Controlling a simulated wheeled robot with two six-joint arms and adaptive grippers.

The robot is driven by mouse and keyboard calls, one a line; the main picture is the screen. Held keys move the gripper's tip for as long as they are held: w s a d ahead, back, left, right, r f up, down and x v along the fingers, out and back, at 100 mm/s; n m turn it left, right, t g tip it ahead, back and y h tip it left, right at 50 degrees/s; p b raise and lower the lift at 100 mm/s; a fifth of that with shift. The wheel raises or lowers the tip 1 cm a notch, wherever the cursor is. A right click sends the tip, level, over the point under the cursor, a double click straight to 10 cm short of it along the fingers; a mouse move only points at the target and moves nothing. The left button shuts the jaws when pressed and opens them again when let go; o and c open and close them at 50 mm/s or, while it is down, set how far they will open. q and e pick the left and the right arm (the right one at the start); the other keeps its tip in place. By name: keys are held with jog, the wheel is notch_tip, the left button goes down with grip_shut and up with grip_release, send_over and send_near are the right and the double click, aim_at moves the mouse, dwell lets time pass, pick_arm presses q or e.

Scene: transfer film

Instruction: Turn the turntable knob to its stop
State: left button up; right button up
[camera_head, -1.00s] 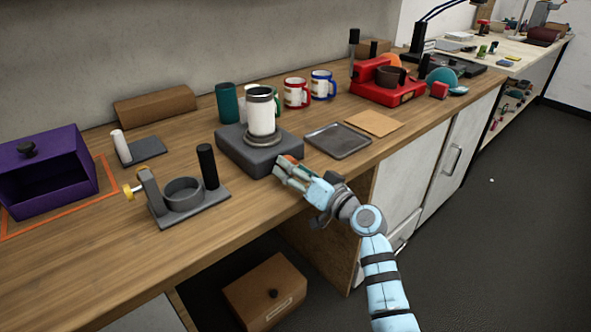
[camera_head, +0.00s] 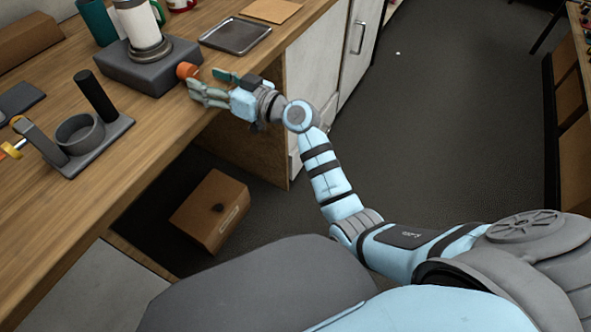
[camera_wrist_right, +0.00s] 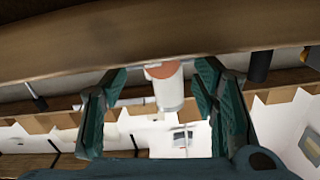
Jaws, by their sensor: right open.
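The turntable (camera_head: 150,72) is a dark grey square block on the bench, with a round top carrying a white tumbler (camera_head: 138,22). Its orange knob (camera_head: 187,70) sticks out of the front side, toward the bench edge. My right gripper (camera_head: 203,84) is open at the knob, with its fingertips close to it; I cannot tell whether they touch it. In the right wrist view an orange round face (camera_wrist_right: 160,70) shows between the two open green fingers. Any mark or stop on the knob is too small to see. My left gripper is not in view.
A dark tray (camera_head: 235,36) and a tan sheet (camera_head: 270,10) lie right of the turntable. A grey fixture with a ring and black post (camera_head: 97,96) stands to its left. A brown drawer box (camera_head: 212,208) sits below the bench. Bare bench lies in front.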

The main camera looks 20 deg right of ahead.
jog(key=v, duration=1.1)
jog(key=s+d+f+m+g+h+p, duration=0.2)
jog(key=d+f+h, duration=0.1)
jog(key=f, duration=1)
jog(key=s+d+f+m+g+h+p, duration=0.1)
jog(key=s+d+f+m+g+h, duration=0.1)
jog(key=f, duration=1.2)
jog(key=s+d+m+h, duration=0.1)
jog(key=d+h, duration=0.1)
jog(key=d, duration=0.1)
jog(key=shift+p, duration=0.4)
